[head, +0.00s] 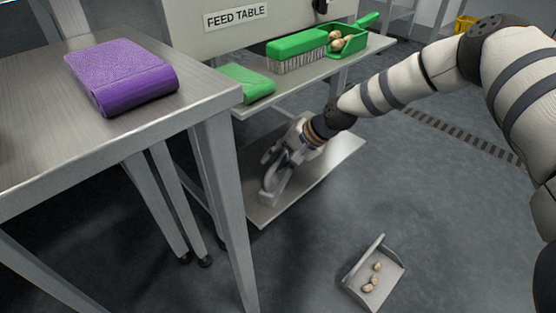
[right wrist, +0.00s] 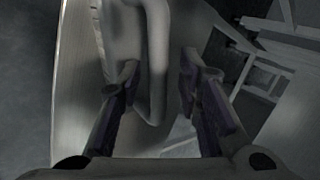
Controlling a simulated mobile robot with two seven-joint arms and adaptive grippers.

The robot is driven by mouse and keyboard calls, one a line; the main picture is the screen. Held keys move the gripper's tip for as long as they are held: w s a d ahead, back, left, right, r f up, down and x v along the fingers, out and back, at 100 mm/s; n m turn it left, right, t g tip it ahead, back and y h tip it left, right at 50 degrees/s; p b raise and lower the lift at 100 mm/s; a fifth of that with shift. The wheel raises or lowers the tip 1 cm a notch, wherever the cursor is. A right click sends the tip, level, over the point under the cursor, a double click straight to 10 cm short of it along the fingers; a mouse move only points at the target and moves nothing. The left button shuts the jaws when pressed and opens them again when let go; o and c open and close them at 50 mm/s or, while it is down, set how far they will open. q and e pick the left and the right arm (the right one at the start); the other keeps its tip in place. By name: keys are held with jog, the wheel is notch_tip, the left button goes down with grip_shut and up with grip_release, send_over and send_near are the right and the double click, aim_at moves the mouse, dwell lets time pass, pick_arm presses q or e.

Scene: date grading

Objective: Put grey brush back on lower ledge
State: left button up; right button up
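My right gripper (head: 279,163) is low over the lower ledge (head: 335,160), below the green tools. The grey brush (head: 275,188) is at the gripper's fingertips, over the left part of this ledge. In the right wrist view the brush's grey handle (right wrist: 156,65) hangs between the two fingers, with a visible gap on each side. The fingers look open around it. Part of the brush is hidden by the gripper, and I cannot tell if it rests fully on the ledge. My left gripper is not in view.
The upper ledge holds a green brush (head: 297,45), a green scoop (head: 352,38) with dates and a green cloth (head: 245,82). A purple folded cloth (head: 122,75) lies on the table at left. A grey dustpan (head: 386,288) with several dates is on the floor.

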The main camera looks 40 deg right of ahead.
jog(key=p+v, duration=0.6)
jog(key=v, duration=0.5)
jog(key=s+a+f+n+g, duration=0.3)
jog(key=s+a+f, duration=0.5)
jog(key=s, duration=0.4)
jog(key=s+a+f+n+g, duration=0.2)
jog(key=s+a+f+g, duration=0.2)
jog(key=s+a+f, duration=0.55)
jog(key=s+a+r+n+g+h, duration=0.1)
jog(key=s+a+n+g, duration=0.2)
jog(key=s, duration=1.9)
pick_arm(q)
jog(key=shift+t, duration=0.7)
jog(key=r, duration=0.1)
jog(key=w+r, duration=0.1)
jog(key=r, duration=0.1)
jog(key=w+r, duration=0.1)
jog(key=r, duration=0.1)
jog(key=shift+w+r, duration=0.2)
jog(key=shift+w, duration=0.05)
pick_arm(e)
jog(key=s+d+r+n+g+h, duration=0.1)
jog(key=s+r, duration=0.3)
jog(key=s, duration=0.4)
jog(key=s+d+r+n+g+h, duration=0.1)
jog(key=s+r+n+g, duration=0.2)
jog(key=s, duration=0.6)
jog(key=shift+s+d+r, duration=0.35)
jog(key=shift+r, duration=0.15)
